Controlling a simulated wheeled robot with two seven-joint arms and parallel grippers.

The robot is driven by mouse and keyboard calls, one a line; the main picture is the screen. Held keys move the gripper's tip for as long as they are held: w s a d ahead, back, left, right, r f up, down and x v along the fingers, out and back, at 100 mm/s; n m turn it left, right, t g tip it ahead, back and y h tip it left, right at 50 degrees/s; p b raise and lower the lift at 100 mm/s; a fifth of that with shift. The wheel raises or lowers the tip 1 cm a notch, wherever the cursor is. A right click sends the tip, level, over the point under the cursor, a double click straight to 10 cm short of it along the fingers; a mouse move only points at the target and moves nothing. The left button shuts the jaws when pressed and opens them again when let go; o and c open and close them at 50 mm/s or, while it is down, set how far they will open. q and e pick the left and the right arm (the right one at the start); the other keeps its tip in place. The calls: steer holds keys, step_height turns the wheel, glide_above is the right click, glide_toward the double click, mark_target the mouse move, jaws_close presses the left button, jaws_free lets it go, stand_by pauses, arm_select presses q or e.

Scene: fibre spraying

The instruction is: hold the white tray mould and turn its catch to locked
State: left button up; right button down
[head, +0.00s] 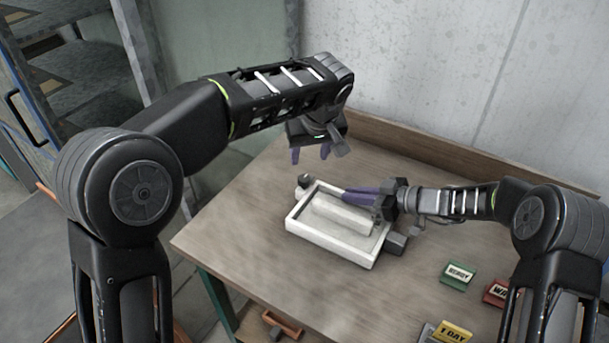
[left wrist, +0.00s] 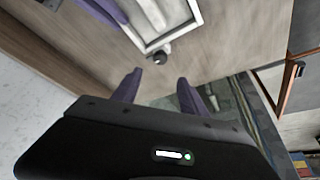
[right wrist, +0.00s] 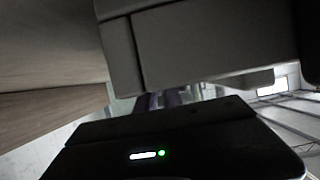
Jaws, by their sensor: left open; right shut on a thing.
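The white tray mould (head: 331,251), a shallow rectangular frame with a raised block inside, lies on the workbench in the head view. A small dark knob-like catch (head: 304,180) sits at its far left corner. The left wrist view shows the mould's corner (left wrist: 197,18) and the catch (left wrist: 160,57). My left gripper (head: 310,154) is open and empty above the bench, with the catch just beyond and between its fingertips (left wrist: 159,77). My right gripper (head: 346,193) is shut on the mould at its far side. A large grey surface fills much of the right wrist view; its fingertips are mostly hidden.
A grey block (head: 396,243) juts from the mould's right end. A green READY sign (head: 459,275), a red sign (head: 496,293) and a yellow sign (head: 455,331) stand at the bench's front right. A wooden ledge (head: 440,155) and wall bound the back. The bench (head: 240,233) is clear left of the mould.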

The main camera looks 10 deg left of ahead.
mark_target(304, 178)
arm_select(q)
steer(key=shift+f, duration=0.1)
steer(key=x, duration=1.2)
steer(key=shift+c, duration=0.4)
jaws_close()
